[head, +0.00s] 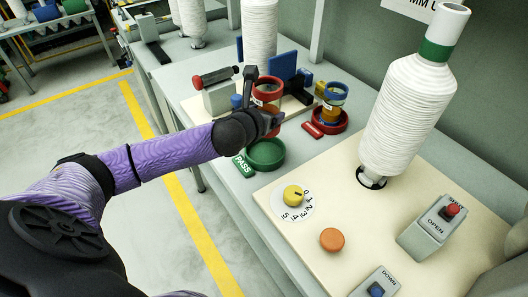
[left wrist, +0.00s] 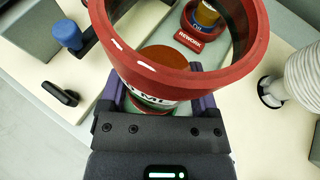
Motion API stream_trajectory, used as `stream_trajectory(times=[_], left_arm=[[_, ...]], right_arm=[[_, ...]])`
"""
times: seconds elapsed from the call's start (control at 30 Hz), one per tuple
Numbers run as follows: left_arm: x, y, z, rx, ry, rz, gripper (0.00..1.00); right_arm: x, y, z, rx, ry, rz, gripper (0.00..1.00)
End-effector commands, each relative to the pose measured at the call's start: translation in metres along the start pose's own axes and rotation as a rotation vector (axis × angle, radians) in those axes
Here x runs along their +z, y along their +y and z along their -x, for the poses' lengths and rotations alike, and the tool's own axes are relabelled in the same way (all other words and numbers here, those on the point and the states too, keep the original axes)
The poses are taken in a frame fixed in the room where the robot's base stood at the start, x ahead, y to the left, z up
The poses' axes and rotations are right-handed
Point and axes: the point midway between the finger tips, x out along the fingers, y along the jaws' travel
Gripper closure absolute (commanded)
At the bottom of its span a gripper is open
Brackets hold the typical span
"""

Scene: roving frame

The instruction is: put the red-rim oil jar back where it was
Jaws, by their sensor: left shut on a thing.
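The red-rim oil jar (head: 267,91) is held upright in my left gripper (head: 262,112). In the left wrist view its wide red rim (left wrist: 185,77) fills the top, with brownish-orange contents inside. The fingers of my left gripper (left wrist: 157,102) are shut on its sides. The green dish (head: 267,158) with a PASS label stands just in front of the jar in the head view. A red dish (head: 343,125) with a REWORK label holds a blue-rim jar (head: 334,92). The exact gap under the held jar is hidden. My right gripper is not in view.
A large white thread cone (head: 408,110) stands on the cream board (head: 350,225) at right. That board also bears a yellow dial (head: 293,195), an orange button (head: 333,239) and switch boxes. A grey block with a red-ended bar (head: 218,90) and blue blocks (head: 284,66) stand behind.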

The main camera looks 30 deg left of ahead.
Motion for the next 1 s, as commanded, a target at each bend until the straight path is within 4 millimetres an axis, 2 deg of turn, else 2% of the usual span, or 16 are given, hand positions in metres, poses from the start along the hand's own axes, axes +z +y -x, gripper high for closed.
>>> stream_trajectory(times=[0.07,0.23,0.43,0.57,0.93,0.97,1.0], left_arm=[[-0.004,0.005,-0.004,0.002,0.000,0.000,1.00],[-0.045,0.006,-0.021,0.002,0.004,0.002,1.00],[-0.068,0.006,-0.031,0.001,0.001,0.000,1.00],[-0.092,0.006,-0.040,0.001,0.003,0.001,1.00],[-0.094,0.006,-0.042,0.001,0.000,-0.001,1.00],[-0.094,0.006,-0.041,0.001,0.000,-0.001,0.15],[-0.093,0.006,-0.041,0.001,0.000,-0.001,0.06]], right_arm=[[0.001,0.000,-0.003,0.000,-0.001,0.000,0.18],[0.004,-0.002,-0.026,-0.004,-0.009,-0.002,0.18],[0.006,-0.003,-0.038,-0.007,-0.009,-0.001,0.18],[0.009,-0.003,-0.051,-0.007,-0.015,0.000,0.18],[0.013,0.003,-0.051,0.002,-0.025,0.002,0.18],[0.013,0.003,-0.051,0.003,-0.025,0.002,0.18],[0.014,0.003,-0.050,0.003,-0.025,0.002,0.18]])
